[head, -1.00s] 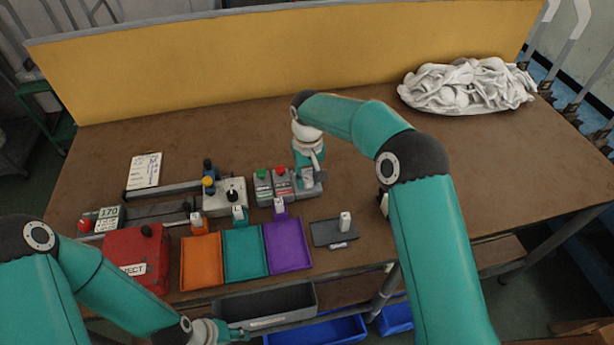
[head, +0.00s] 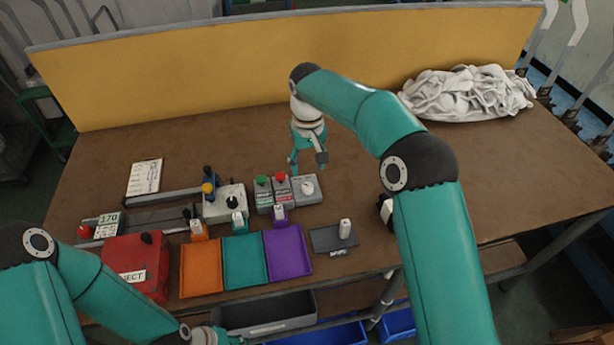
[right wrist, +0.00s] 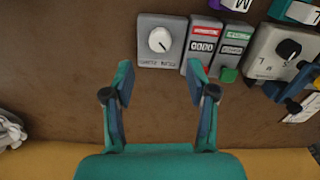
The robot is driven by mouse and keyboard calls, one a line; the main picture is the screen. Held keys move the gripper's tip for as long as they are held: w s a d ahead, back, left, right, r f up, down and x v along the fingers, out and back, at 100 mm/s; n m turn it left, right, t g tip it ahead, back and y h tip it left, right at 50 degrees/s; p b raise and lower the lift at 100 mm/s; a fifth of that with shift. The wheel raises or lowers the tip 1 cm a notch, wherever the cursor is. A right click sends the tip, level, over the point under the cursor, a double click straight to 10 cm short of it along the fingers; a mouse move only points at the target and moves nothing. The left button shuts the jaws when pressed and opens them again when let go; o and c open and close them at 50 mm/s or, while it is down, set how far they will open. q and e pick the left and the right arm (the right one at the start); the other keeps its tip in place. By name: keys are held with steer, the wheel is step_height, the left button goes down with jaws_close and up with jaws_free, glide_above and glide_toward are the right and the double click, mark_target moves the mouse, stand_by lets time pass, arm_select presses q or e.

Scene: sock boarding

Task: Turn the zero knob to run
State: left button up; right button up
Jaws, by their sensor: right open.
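A grey box with a round white knob (head: 308,188) stands at the right end of the row of small boxes. In the right wrist view the white knob (right wrist: 160,40) has a dark pointer mark towards the lower right; its label is too blurred to read. A pale box with a black knob (head: 232,202) stands further left; it also shows in the right wrist view (right wrist: 288,48). I cannot read which is marked zero. My right gripper (head: 308,162) is open and empty, above and behind the white knob, apart from it. My left gripper (head: 212,337) is partly cut off at the bottom edge.
Two counter boxes with a green button (head: 262,181) and a red button (head: 280,177) stand beside the white-knob box. Orange (head: 187,285), teal (head: 232,283) and purple (head: 298,268) trays lie in front. White socks (head: 465,95) are heaped at back right. The table's middle right is clear.

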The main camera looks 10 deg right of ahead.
steer(key=shift+r, duration=2.25)
